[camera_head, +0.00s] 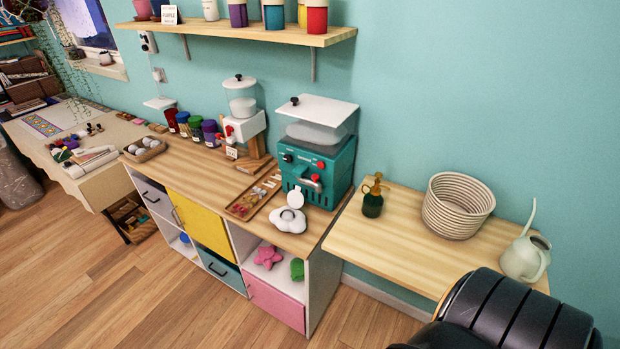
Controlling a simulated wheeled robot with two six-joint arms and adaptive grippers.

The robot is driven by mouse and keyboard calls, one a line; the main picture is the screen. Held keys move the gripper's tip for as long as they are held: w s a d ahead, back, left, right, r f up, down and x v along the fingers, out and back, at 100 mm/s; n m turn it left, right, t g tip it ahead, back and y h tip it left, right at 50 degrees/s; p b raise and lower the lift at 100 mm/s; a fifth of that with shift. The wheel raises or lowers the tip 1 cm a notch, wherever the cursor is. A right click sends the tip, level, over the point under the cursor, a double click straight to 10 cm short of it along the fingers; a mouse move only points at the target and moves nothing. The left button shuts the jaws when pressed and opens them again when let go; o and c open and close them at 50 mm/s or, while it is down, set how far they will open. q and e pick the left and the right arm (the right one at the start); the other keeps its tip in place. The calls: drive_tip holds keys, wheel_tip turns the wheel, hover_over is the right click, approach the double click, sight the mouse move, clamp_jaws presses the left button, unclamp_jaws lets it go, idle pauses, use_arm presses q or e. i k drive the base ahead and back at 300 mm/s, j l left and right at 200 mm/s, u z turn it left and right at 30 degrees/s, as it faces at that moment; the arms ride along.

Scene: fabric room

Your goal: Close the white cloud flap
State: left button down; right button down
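The white cloud (290,221) is a small, low, cloud-shaped container on the front right part of the wooden cabinet top. Its round white flap (295,198) stands up at the back of the cloud, so it is open. The cloud sits in front of the teal machine and to the right of a wooden tray. What is inside the cloud is too small to tell. Neither of my grippers is in view.
The teal machine (317,171) with a white top stands behind the cloud. The wooden tray (242,208) of small items lies to its left. A lower wooden table (405,244) at the right holds a green spray bottle (372,203), a coiled basket (456,207) and a watering can (524,259).

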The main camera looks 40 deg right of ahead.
sight(296, 199)
drive_tip(key=i+j+z, duration=0.15)
drive_tip(key=z, duration=0.8)
drive_tip(key=i+j+z, duration=0.3)
drive_tip(key=j, duration=0.3)
drive_tip(key=i+j+z, duration=0.1)
drive_tip(key=j+z, duration=0.15)
drive_tip(key=j, duration=0.3)
drive_tip(key=i+j+z, duration=0.1)
drive_tip(key=j+z, duration=0.2)
drive_tip(key=j, duration=0.35)
drive_tip(key=j+z, duration=0.3)
drive_tip(key=j, duration=0.35)
